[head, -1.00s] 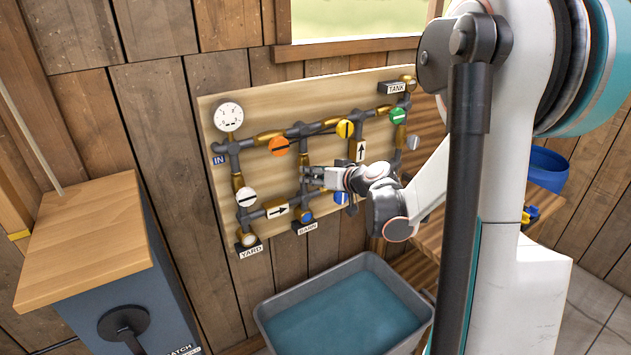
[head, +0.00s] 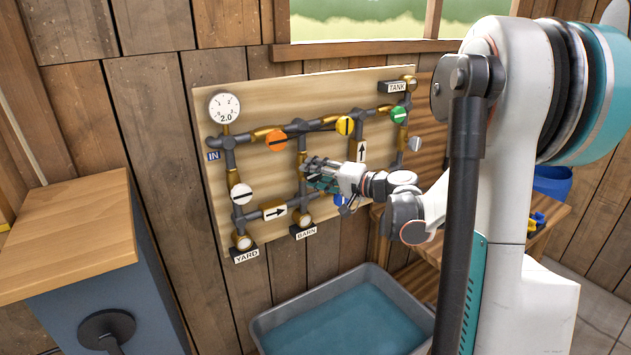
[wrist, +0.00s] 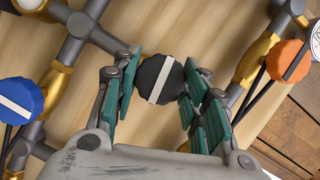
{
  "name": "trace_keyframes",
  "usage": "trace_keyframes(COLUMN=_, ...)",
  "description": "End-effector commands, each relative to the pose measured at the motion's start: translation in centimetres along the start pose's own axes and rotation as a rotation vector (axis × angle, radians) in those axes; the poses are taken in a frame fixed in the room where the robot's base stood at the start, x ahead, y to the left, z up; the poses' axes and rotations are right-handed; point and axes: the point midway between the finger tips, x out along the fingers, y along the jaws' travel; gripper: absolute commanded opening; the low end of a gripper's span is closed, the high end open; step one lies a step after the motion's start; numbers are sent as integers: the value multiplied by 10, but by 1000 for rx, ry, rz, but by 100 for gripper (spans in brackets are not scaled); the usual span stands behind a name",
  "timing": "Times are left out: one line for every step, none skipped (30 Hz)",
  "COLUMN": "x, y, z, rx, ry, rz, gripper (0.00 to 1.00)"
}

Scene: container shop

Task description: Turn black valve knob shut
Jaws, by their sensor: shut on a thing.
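The black valve knob (wrist: 153,73) with a white stripe sits in the middle of the wrist view, between the fingers of my gripper (wrist: 159,80). The green finger pads are on either side of it, and the gripper is shut on it. The stripe runs steeply, tilted to the right at the top. In the head view my gripper (head: 318,172) reaches the middle of the pipe board (head: 228,180) and hides the knob.
Near the gripper are an orange knob (head: 276,141), a yellow knob (head: 345,125), a white knob (head: 241,194) and a partly hidden blue knob (head: 339,199). A green knob (head: 398,113) is upper right. A grey water tub (head: 262,334) stands below.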

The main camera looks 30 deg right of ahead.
Motion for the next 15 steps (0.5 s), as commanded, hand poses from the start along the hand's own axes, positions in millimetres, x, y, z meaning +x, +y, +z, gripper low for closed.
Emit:
trace_keyframes(x=0, y=3, z=1, rx=26, ry=1, rz=-10, gripper=16)
trace_keyframes(x=0, y=3, z=0, rx=42, ry=1, rz=-17, gripper=16)
trace_keyframes(x=0, y=3, z=0, rx=63, ry=1, rz=-25, gripper=16)
trace_keyframes(x=0, y=3, z=0, rx=76, ry=1, rz=-31, gripper=16)
trace_keyframes(x=0, y=3, z=0, rx=88, ry=1, rz=-36, gripper=16)
trace_keyframes(x=0, y=2, z=0, rx=105, ry=1, rz=-43, gripper=16)
trace_keyframes(x=0, y=2, z=0, rx=115, ry=1, rz=-47, gripper=16)
trace_keyframes(x=0, y=2, z=0, rx=124, ry=1, rz=-51, gripper=16)
trace_keyframes(x=0, y=2, z=0, rx=136, ry=1, rz=-55, gripper=16)
trace_keyframes(x=0, y=2, z=0, rx=143, ry=1, rz=-58, gripper=16)
trace_keyframes(x=0, y=2, z=0, rx=149, ry=0, rz=-61, gripper=16)
trace_keyframes(x=0, y=2, z=0, rx=156, ry=0, rz=-64, gripper=16)
trace_keyframes(x=0, y=2, z=0, rx=160, ry=0, rz=-66, gripper=16)
trace_keyframes(x=0, y=2, z=0, rx=164, ry=0, rz=-67, gripper=16)
trace_keyframes(x=0, y=1, z=0, rx=168, ry=0, rz=-69, gripper=16)
